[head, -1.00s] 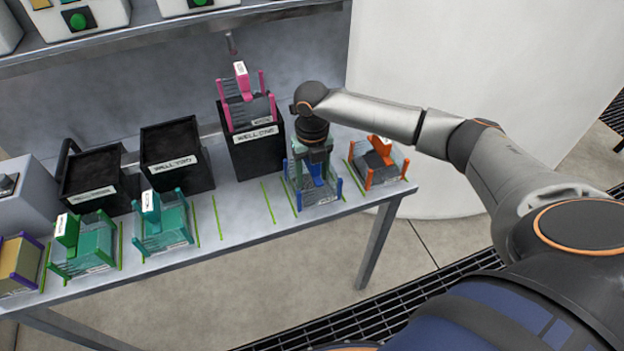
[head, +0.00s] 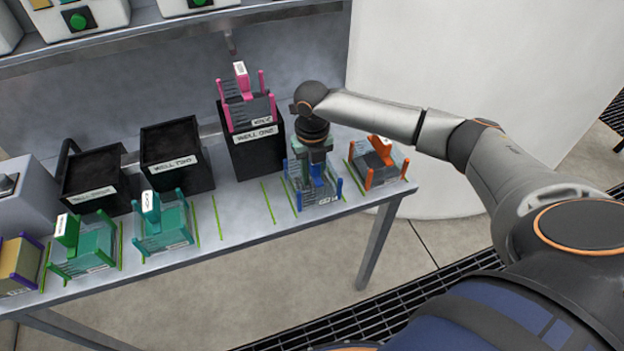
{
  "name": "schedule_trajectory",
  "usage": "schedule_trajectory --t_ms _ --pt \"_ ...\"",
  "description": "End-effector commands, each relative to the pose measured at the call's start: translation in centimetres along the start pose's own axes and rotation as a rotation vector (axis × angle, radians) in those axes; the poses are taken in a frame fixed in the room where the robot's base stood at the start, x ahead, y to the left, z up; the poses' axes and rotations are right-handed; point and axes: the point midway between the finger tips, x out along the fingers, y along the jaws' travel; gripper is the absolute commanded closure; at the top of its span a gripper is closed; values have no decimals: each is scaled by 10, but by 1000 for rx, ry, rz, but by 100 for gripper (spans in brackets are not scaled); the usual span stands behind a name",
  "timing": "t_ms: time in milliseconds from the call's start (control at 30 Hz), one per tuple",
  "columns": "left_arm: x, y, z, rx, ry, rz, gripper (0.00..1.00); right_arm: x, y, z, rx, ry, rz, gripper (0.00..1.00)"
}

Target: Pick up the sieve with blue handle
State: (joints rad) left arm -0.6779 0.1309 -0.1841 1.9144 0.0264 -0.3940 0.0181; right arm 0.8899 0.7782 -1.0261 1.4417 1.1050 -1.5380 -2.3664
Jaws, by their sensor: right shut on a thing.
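The sieve with blue handle (head: 318,196) stands on the table between green lines, to the left of the orange one. My right gripper (head: 315,168) points down over it from above and is shut on its blue handle, which the fingers partly hide. The sieve looks to be still at table level. My left gripper is not in view.
An orange-handled sieve (head: 378,165) stands close on the right. A pink-handled sieve (head: 247,103) sits in the black WELL ONE box (head: 258,153) behind left. WELL TWO (head: 176,157) and another black box (head: 94,180) stand further left. Teal (head: 163,227) and green (head: 84,248) sieves stand along the front.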

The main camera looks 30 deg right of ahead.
Motion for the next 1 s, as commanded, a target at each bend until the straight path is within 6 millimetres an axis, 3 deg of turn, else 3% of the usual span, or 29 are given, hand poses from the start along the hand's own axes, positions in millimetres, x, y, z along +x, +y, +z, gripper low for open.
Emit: schedule_trajectory --t_ms 333,567,833,1000 --pt "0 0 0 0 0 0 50 -6 0 1 1 -2 1 100" --pt "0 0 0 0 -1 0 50 -36 1 0 -1 -4 3 100" --pt "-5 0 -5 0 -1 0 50 -94 19 -46 -6 -6 3 100" --pt "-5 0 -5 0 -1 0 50 -109 33 -82 -5 -3 3 100"
